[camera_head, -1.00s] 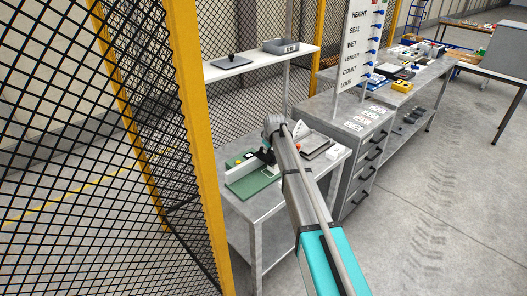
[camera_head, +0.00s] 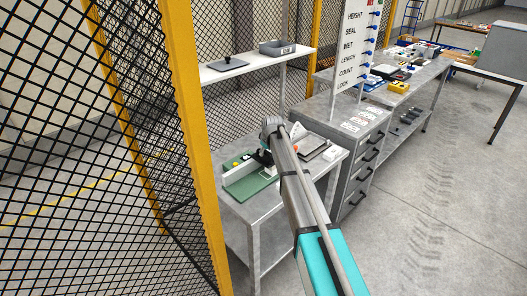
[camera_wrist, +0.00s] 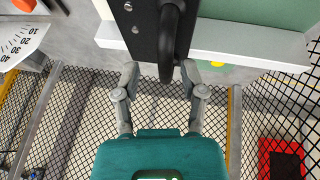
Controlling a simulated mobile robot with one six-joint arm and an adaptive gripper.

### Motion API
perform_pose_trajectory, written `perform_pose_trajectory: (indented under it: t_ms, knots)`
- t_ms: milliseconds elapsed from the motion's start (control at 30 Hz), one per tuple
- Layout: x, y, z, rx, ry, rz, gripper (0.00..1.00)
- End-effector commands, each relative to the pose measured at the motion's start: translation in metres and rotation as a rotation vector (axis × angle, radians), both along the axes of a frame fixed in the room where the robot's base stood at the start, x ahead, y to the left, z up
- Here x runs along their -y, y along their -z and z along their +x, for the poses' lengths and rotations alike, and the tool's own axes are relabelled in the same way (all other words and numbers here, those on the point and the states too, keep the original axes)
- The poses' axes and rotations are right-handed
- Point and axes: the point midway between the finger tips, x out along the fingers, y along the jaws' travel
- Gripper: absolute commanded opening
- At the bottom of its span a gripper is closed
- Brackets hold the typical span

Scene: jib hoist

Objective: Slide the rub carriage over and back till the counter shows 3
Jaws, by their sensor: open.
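The rub carriage is a black plate (camera_wrist: 144,25) with a curved black handle (camera_wrist: 170,42), at the top of the wrist view. It sits at a long white rail (camera_wrist: 235,55) beside a pale green surface. My gripper (camera_wrist: 160,72) is open, its two fingers on either side of the handle's lower end; contact cannot be told. In the head view the rig's green base (camera_head: 250,188) is on a grey bench, and my arm partly covers the carriage. No counter reading is legible.
A white scale with numbers (camera_wrist: 22,45) and a red-orange part (camera_wrist: 25,5) are left of the carriage. A grey tray (camera_head: 318,149) lies on the bench's right. A shelf (camera_head: 255,65) stands behind. Mesh fence with a yellow post (camera_head: 190,120) is close on the left.

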Motion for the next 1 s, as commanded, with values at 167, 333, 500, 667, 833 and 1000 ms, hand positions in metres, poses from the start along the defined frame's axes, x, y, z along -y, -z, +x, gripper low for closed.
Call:
perform_pose_trajectory:
  t_ms: [167, 333, 500, 667, 833, 1000]
  knots:
    - [0.001, -0.013, -0.005, -0.001, 0.0, 0.001, 0.54]
    - [0.003, -0.037, -0.016, -0.001, 0.0, 0.001, 0.54]
    - [0.006, -0.068, -0.03, -0.001, -0.002, 0.001, 0.54]
    - [0.009, -0.096, -0.043, -0.001, -0.002, 0.002, 0.54]
    - [0.011, -0.117, -0.054, -0.001, -0.002, 0.002, 0.54]
    - [0.013, -0.125, -0.058, -0.001, -0.002, 0.002, 0.54]
